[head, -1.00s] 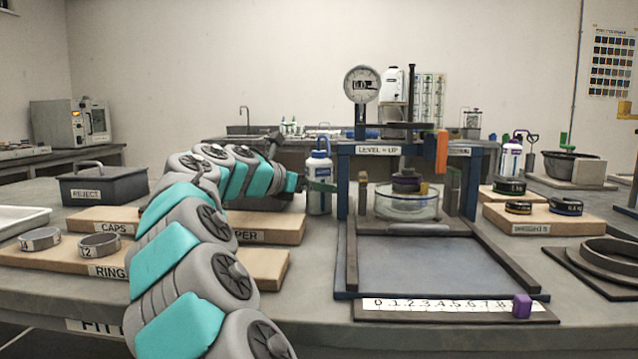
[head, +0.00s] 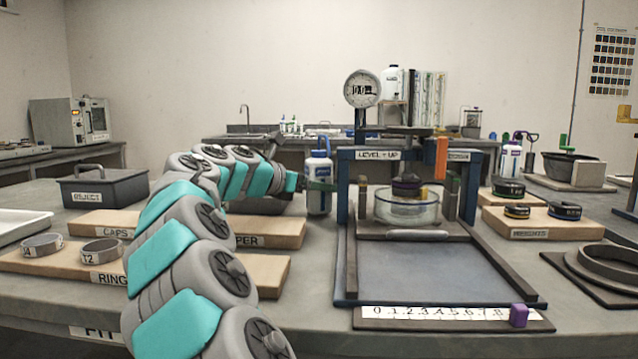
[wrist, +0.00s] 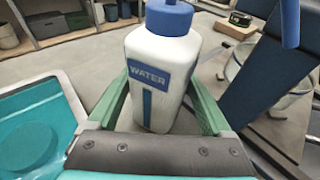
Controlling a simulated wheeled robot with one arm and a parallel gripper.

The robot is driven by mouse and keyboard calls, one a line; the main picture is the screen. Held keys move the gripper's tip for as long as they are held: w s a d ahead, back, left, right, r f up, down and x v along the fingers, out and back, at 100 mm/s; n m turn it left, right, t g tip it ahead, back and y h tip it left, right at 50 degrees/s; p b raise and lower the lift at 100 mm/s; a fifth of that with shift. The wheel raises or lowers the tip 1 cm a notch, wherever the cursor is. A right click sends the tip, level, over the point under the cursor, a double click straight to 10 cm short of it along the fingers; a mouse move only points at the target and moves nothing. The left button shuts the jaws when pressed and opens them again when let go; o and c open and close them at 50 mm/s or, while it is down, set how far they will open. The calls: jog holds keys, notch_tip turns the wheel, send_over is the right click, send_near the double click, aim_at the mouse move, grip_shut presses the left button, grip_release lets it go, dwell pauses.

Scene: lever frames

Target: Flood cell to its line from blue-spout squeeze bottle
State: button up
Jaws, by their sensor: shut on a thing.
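A white squeeze bottle (head: 319,188) with a blue cap stands upright on the table, left of the blue frame. In the wrist view the bottle (wrist: 160,75) carries a blue label reading WATER. My gripper (wrist: 158,105) has its green fingers on both sides of the bottle and is shut on it. In the head view my gripper (head: 312,184) reaches the bottle from the left. The clear round cell (head: 407,210) sits inside the blue frame, with a dark and purple piece in it. Its fill line and water level are too small to tell.
The blue frame (head: 343,200) with a LEVEL = UP sign and dial gauge (head: 361,88) stands right beside the bottle. A ruler with a purple slider (head: 519,315) lies in front. Weights on a board (head: 545,227) are at right; ring and cap boards (head: 255,268) at left.

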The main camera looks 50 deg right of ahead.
jog(key=shift+r+p, duration=1.15)
jog(key=shift+p, duration=0.45)
jog(key=shift+a, duration=0.1)
